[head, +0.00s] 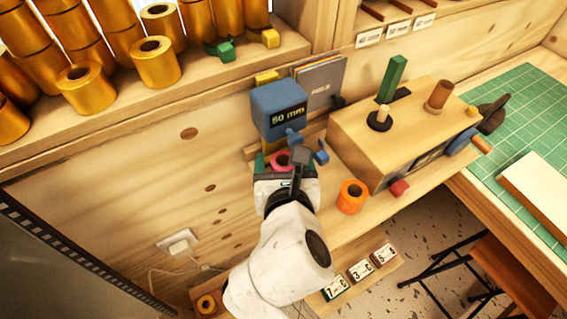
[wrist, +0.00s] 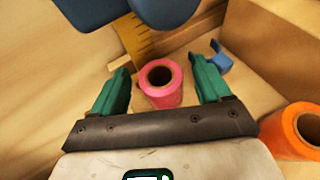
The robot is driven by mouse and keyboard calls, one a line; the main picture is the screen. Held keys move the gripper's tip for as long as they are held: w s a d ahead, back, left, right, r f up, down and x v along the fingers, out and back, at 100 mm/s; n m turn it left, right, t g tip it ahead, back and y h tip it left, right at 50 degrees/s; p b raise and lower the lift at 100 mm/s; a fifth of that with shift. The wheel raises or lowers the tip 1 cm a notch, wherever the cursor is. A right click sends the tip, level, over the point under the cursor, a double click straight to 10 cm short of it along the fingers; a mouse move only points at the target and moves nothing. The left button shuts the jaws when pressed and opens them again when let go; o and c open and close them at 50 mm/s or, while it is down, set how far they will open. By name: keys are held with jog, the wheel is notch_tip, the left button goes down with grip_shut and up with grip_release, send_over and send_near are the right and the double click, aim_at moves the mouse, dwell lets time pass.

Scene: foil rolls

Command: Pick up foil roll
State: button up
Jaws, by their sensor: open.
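A pink foil roll (wrist: 161,84) stands upright on the wooden shelf, its dark core hole facing up. In the head view the pink roll (head: 279,160) is partly hidden behind my gripper. My gripper (wrist: 158,85) is open, its green fingers apart with the pink roll showing between them and slightly beyond. I cannot tell whether either finger touches it. An orange foil roll (head: 352,196) stands on the shelf to the right, outside the fingers; it also shows in the wrist view (wrist: 296,130). Several gold rolls (head: 155,62) stand on the upper left shelf.
A blue block marked "50 mm" (head: 278,110) stands just behind the pink roll. A wooden box machine (head: 400,130) with a green lever fills the right side. A small blue clip (wrist: 220,58) lies right of the fingers. A green cutting mat (head: 525,115) covers the right table.

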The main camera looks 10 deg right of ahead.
jog(key=shift+w+f, duration=0.25)
jog(key=shift+w, duration=0.25)
jog(key=shift+c, duration=0.4)
jog(key=c, duration=1)
jog(key=shift+r, duration=0.15)
